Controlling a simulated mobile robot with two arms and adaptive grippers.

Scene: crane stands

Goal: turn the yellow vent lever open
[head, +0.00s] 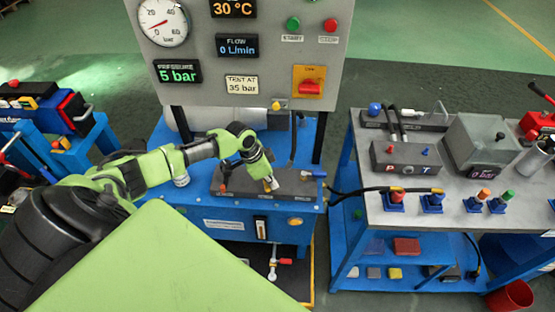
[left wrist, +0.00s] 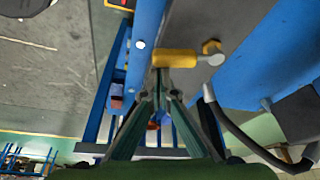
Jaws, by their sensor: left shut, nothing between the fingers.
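The yellow vent lever (left wrist: 176,58) shows in the left wrist view as a short yellow grip reaching left from a brass-coloured pivot (left wrist: 211,48) on a grey block. My left gripper (left wrist: 161,84) is shut and empty, with its fingertips at or just below the lever's left end. I cannot tell whether they touch it. In the head view my left gripper (head: 271,184) points down at the dark manifold block (head: 240,180) on the blue stand. I cannot pick out the lever there; the gripper may hide it. My right gripper is not in view.
A grey gauge panel (head: 210,90) rises behind the manifold, with a 5 bar display (head: 178,71) and a red switch (head: 310,87). A blue-handled valve (head: 314,173) sits right of the gripper. Black hoses (head: 360,190) run to the right-hand bench (head: 420,212).

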